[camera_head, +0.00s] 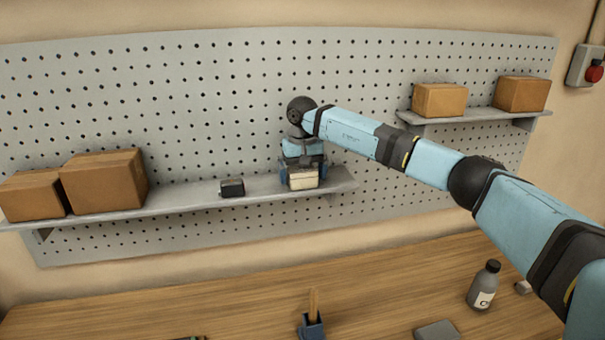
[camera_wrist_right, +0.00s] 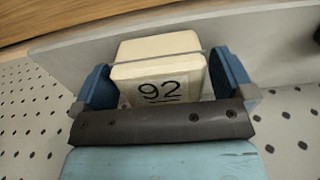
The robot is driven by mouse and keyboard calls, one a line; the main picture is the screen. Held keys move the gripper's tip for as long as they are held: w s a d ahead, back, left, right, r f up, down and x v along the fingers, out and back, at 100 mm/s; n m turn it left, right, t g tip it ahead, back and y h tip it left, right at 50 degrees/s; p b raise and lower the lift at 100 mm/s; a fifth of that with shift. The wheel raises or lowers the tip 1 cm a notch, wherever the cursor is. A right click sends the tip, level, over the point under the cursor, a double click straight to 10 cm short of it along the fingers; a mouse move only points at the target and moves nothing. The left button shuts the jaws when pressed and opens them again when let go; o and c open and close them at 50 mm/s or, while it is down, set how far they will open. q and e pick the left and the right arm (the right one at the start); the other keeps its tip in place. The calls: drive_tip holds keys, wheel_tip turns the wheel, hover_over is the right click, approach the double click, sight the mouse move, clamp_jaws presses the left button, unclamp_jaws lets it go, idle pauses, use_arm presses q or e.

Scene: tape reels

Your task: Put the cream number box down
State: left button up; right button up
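The cream number box (camera_head: 303,180) is at the right end of the long left shelf (camera_head: 180,199). In the right wrist view the box (camera_wrist_right: 160,75) shows the dark number 92 on its near face. My right gripper (camera_head: 302,175) reaches in from the right with its blue fingers on both sides of the box. Whether the box's underside touches the shelf is hidden. My left gripper is in no view.
Cardboard boxes (camera_head: 104,182) fill the shelf's left end. Free shelf lies between. The right shelf (camera_head: 475,116) holds more cardboard boxes. A bottle (camera_head: 484,285) stands on the wooden table below.

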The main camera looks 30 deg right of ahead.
sight(303, 169)
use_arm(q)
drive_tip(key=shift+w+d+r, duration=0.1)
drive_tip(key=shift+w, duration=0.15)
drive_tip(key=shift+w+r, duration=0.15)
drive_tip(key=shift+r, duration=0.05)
use_arm(e)
drive_tip(key=shift+r, duration=0.2)
use_arm(q)
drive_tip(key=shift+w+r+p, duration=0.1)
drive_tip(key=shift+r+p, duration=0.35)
drive_tip(key=shift+p, duration=0.15)
use_arm(e)
wheel_tip(303, 169, up, 2)
drive_tip(key=shift+w+r, duration=0.1)
drive_tip(key=shift+r, duration=0.05)
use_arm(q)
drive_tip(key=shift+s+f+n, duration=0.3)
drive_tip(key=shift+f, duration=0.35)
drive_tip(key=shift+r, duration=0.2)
use_arm(e)
wheel_tip(303, 169, up, 10)
drive_tip(key=shift+f, duration=0.3)
